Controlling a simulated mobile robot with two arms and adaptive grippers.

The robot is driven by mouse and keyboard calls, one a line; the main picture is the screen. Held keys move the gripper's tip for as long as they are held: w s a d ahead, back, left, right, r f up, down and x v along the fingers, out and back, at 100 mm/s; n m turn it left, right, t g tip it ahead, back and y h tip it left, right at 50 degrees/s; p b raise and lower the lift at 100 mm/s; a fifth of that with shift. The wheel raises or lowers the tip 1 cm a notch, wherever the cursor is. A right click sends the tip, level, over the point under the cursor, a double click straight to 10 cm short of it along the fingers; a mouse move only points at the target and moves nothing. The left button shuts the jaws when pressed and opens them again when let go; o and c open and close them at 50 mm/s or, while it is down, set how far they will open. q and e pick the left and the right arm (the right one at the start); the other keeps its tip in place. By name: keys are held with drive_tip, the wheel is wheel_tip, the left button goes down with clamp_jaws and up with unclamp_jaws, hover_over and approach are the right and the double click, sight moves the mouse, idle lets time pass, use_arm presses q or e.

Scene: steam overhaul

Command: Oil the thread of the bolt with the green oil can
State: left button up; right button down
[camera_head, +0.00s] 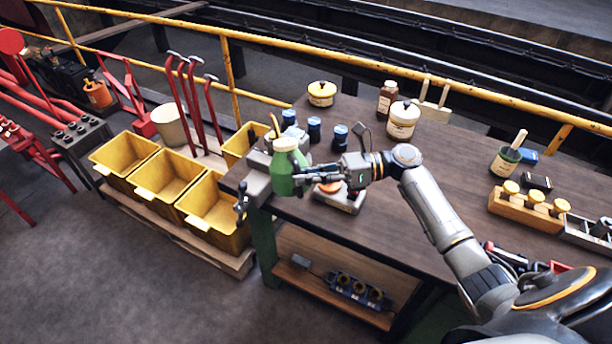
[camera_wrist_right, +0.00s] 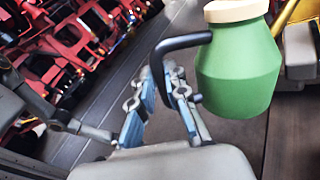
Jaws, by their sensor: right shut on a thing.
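The green oil can (camera_head: 283,174) with a cream top is at the left end of the workbench, in front of a grey vise (camera_head: 257,180). Its body also shows at the right of the right wrist view (camera_wrist_right: 238,70). My right gripper (camera_head: 300,176) is at the can's right side. In the right wrist view my right gripper (camera_wrist_right: 166,78) is shut on the can's black handle (camera_wrist_right: 182,44). The can looks close to upright in the head view. A thin yellowish spout (camera_head: 275,124) shows above it. I cannot make out the bolt. My left gripper is not in view.
Yellow bins (camera_head: 214,205) stand on a pallet left of the workbench (camera_head: 450,190). The bench's middle is mostly clear.

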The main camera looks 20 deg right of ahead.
drive_tip(key=shift+w+f+n+y+b, duration=0.15)
drive_tip(key=shift+f+n+b, duration=0.45)
drive_tip(key=shift+b, duration=0.4)
drive_tip(key=shift+w+f+n+y+b, duration=0.15)
drive_tip(key=shift+f+n+b, duration=0.3)
drive_tip(key=shift+n+b, duration=0.4)
drive_tip(key=shift+s, duration=0.1)
